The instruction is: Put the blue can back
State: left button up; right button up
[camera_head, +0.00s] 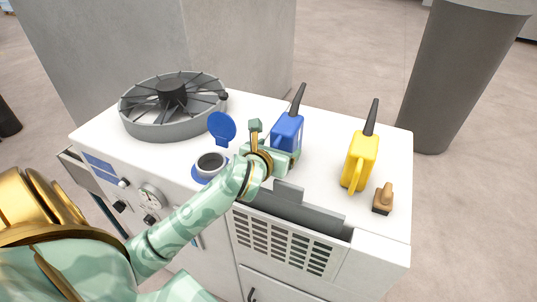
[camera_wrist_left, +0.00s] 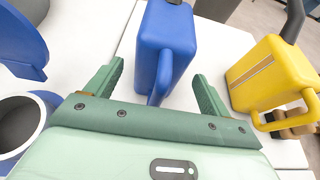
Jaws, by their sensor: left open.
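The blue can (camera_head: 288,130) with a black spout stands upright on the white machine top, right of the middle. My left gripper (camera_head: 275,146) is at its near side and hides its lower part. In the left wrist view, the gripper (camera_wrist_left: 157,82) is open. The blue can (camera_wrist_left: 168,40) is just beyond the fingers, and its handle reaches into the gap between them; I cannot tell whether they touch it. My right gripper is not in view.
A yellow can (camera_head: 358,160) and a small brown-handled tool (camera_head: 383,198) stand to the right. A round opening (camera_head: 211,162) with a raised blue lid (camera_head: 222,127) is left of the gripper. A grey fan wheel (camera_head: 172,112) lies farther left. A grey slotted part (camera_head: 296,208) lines the front edge.

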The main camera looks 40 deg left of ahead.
pick_arm(q)
jog(key=v, duration=1)
jog(key=shift+s+p, duration=0.3)
